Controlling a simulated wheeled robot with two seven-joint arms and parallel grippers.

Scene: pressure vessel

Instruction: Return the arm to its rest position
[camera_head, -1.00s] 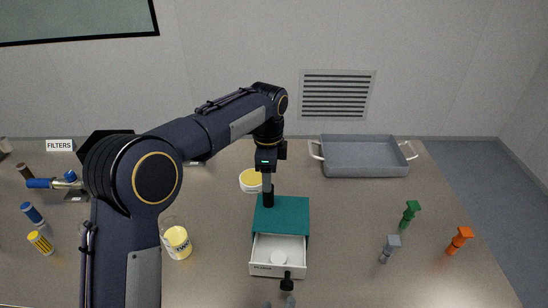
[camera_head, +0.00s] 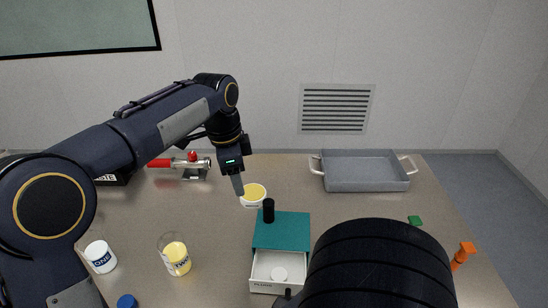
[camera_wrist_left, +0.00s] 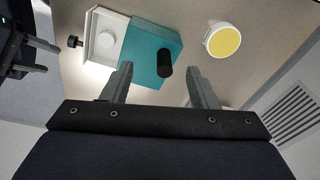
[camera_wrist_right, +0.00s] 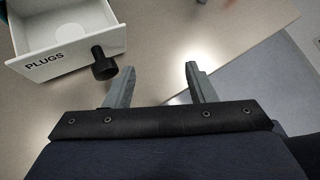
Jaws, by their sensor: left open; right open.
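My left gripper (camera_head: 238,184) hangs at the back left of the teal cabinet (camera_head: 281,229), near the yellow-topped white tub (camera_head: 253,194). In the left wrist view its fingers (camera_wrist_left: 160,78) are apart with nothing between them. My right arm covers the lower right of the head view and hides its gripper there. In the right wrist view the right gripper's fingers (camera_wrist_right: 160,78) are apart and empty, close to the black knob (camera_wrist_right: 103,66) of the white drawer (camera_wrist_right: 62,40) marked PLUGS. The drawer is pulled out, with a white round piece (camera_head: 279,274) inside. A black cylinder (camera_head: 268,210) stands on the cabinet.
A grey tray (camera_head: 365,171) with handles stands at the back right. An orange piece (camera_head: 463,254) is near the right edge.

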